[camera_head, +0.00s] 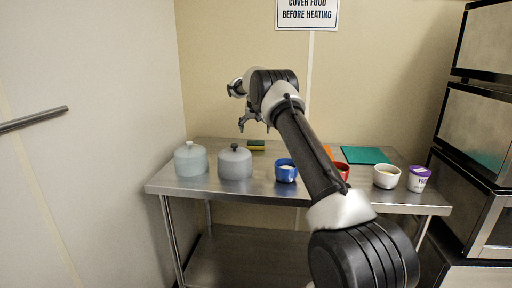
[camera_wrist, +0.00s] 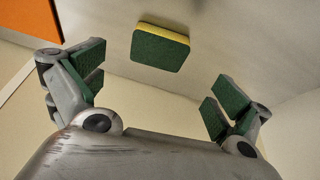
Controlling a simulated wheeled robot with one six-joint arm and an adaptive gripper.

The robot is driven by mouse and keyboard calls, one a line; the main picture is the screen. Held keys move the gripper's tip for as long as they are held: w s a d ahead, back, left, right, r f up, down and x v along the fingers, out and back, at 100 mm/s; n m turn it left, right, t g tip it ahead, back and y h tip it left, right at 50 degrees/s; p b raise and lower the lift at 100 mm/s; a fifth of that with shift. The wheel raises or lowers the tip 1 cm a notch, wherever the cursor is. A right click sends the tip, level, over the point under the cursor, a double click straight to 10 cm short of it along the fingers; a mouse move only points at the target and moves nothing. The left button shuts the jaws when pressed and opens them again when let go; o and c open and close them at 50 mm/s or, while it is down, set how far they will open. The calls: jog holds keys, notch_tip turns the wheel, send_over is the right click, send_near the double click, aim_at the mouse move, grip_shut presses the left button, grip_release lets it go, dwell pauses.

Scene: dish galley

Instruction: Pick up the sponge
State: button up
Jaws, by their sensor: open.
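The sponge (camera_head: 256,146), yellow with a green scouring side, lies near the back edge of the steel table (camera_head: 310,199). In the wrist view the sponge (camera_wrist: 160,48) shows whole, with its green face and a yellow edge, at the top middle. My gripper (camera_head: 248,123) hangs above and slightly left of the sponge in the head view. Its green-padded fingers (camera_wrist: 154,95) are spread wide, with the sponge seen beyond the gap between them. The gripper is empty and apart from the sponge.
Two grey lidded pots (camera_head: 191,160) (camera_head: 235,163) stand at the table's left. A blue cup (camera_head: 286,172), a red cup (camera_head: 342,171), a white bowl (camera_head: 387,177) and a purple-lidded tub (camera_head: 418,180) stand along the front. A teal mat (camera_head: 366,155) lies back right. Microwaves (camera_head: 470,124) are stacked at right.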

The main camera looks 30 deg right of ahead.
aim_at(256, 143)
jog(key=x, duration=0.8)
jog(key=shift+w+d+f, duration=0.1)
jog(key=shift+d+f, duration=0.05)
jog(key=shift+f, duration=0.25)
jog(key=c, duration=0.6)
